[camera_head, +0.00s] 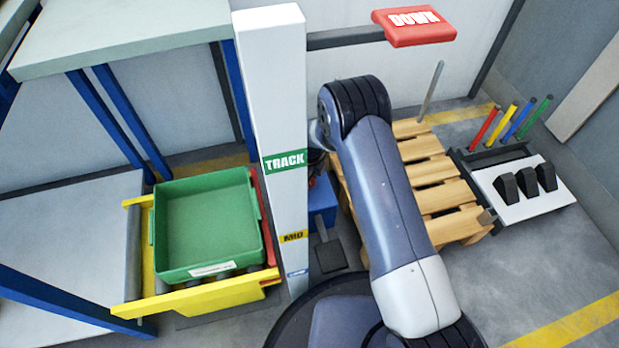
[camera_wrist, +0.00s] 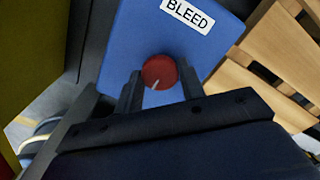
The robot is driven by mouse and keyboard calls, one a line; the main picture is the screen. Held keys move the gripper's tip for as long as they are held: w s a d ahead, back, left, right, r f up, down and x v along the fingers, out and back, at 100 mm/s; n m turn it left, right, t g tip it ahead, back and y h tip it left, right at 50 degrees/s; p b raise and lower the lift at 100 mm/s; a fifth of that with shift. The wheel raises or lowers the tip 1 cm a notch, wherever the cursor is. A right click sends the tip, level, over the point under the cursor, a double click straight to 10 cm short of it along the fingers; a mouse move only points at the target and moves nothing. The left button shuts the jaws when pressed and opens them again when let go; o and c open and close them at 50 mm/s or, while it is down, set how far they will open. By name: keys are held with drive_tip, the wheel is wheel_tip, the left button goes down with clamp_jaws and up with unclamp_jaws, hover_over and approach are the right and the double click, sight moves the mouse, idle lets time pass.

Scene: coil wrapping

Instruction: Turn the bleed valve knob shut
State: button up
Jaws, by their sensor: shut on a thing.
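The bleed valve knob (camera_wrist: 159,71) is round and red with a pale pointer line, in the wrist view. It sits on a blue panel (camera_wrist: 120,45) below a white label reading "BLEED" (camera_wrist: 187,15). The pointer line runs down and slightly left in that view. My gripper (camera_wrist: 160,84) is shut on the knob, with one dark finger at each side of it. In the head view my arm and the white post hide the knob and gripper; part of the blue box (camera_head: 322,200) shows between them.
A wooden pallet (camera_head: 432,170) stands right of the blue box. A white post marked "TRACK" (camera_head: 284,135) rises to the left. A green bin (camera_head: 205,225) rests on a yellow-framed roller stand (camera_head: 195,297). A red "DOWN" sign (camera_head: 413,27) hangs at the back.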

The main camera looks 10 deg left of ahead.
idle(0.4)
drive_tip(key=o, duration=1)
wheel_tip(320, 180, up, 11)
drive_tip(key=p, duration=0.4)
drive_tip(key=shift+f, duration=0.1)
wheel_tip(320, 180, down, 11)
drive_tip(key=b, duration=0.4)
drive_tip(key=shift+n, duration=0.3)
